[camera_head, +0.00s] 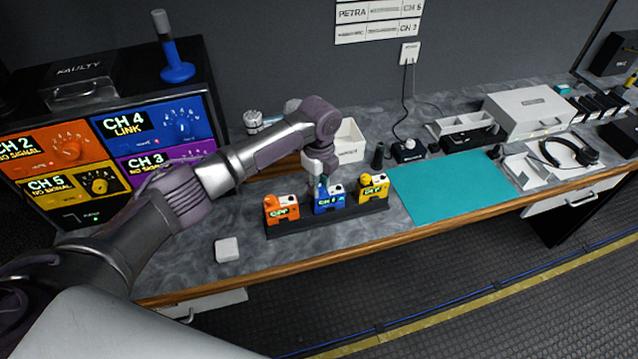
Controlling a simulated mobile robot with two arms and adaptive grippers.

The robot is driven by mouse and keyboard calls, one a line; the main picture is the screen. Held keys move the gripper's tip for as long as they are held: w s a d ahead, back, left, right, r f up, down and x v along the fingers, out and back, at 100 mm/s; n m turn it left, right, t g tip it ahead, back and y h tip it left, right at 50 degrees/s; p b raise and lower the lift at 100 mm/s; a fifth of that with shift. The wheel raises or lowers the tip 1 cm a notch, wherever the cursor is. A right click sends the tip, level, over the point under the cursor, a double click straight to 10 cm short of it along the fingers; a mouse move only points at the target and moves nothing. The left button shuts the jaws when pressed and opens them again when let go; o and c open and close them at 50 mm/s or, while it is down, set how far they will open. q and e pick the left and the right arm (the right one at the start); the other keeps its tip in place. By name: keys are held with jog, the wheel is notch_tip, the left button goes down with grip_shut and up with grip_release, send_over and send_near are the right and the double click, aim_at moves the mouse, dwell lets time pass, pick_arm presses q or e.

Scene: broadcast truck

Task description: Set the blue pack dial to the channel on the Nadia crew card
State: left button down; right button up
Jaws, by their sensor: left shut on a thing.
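The blue pack (329,200) stands upright in a dark rack, between an orange pack (282,210) and a yellow pack (373,190). Its small screen shows CH and a digit too small to read surely. My left gripper (322,181) comes down from above and is shut on the dial on top of the blue pack; the fingers mostly hide the dial. Wall cards (378,12) at the top edge show PETRA and a second line I cannot read well; no Nadia name is legible. My right gripper is not in view.
A receiver rack (205,112) at left shows CH 4 LINK on its blue panel; its orange and yellow panels show NO SIGNAL. A white bin (348,146) stands behind the packs. A teal mat (450,187) lies clear at right. A small white block (227,250) lies near the front edge.

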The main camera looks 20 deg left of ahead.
pick_arm(q)
jog(key=shift+m, duration=0.4)
jog(key=c, duration=0.9)
grip_release()
notch_tip(320, 180, up, 12)
jog(key=shift+r, duration=0.1)
